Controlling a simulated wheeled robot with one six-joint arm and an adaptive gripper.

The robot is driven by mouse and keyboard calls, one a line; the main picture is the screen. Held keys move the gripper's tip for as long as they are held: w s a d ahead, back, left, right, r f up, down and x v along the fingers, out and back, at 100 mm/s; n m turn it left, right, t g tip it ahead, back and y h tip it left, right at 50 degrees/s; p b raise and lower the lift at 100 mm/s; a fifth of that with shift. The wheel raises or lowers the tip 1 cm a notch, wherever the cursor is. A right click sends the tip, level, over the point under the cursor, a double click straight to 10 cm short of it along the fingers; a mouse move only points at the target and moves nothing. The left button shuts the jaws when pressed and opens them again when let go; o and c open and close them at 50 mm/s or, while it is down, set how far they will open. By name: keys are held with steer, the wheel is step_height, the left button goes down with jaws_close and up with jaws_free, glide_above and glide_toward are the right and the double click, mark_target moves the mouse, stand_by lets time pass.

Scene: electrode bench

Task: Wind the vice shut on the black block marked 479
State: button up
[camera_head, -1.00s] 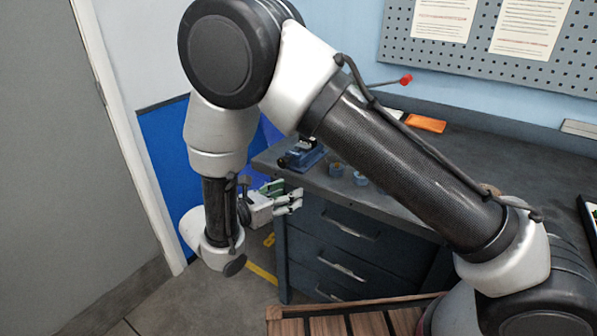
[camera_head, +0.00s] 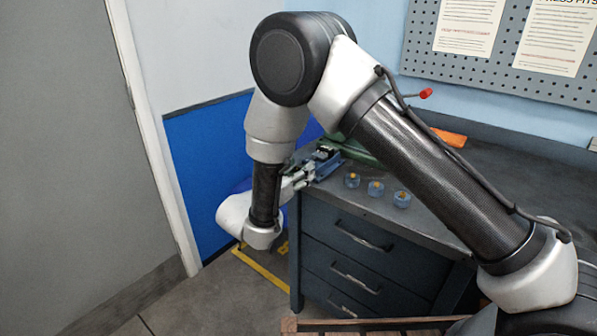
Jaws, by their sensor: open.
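The small blue vice (camera_head: 327,168) stands at the bench's near left corner, partly hidden by my gripper and arm. A small dark shape (camera_head: 322,154) shows at its jaws; I cannot tell whether it is the black block, and no marking 479 is readable. My gripper (camera_head: 303,180) is open, at the left side of the vice, about level with the bench top. It is close to the vice; I cannot tell whether they touch. The vice's handle cannot be made out behind the gripper.
Several small clear-blue dishes (camera_head: 376,188) with yellowish contents stand right of the vice. A green object (camera_head: 357,151) lies behind it. An orange item (camera_head: 449,138) and a red knob (camera_head: 426,93) are farther back. The drawer cabinet (camera_head: 345,250) is below; open floor lies left.

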steer(key=c, duration=1.1)
steer(key=shift+o, duration=0.2)
steer(key=shift+m, duration=0.4)
steer(key=m, duration=0.4)
steer(key=shift+m, duration=0.3)
steer(key=m, duration=0.4)
steer(key=shift+m+h, duration=0.3)
steer(key=shift+m, duration=0.1)
steer(key=m, duration=0.5)
steer(key=shift+m+h, duration=0.4)
steer(key=shift+f+m, duration=0.1)
steer(key=shift+m, duration=2.3)
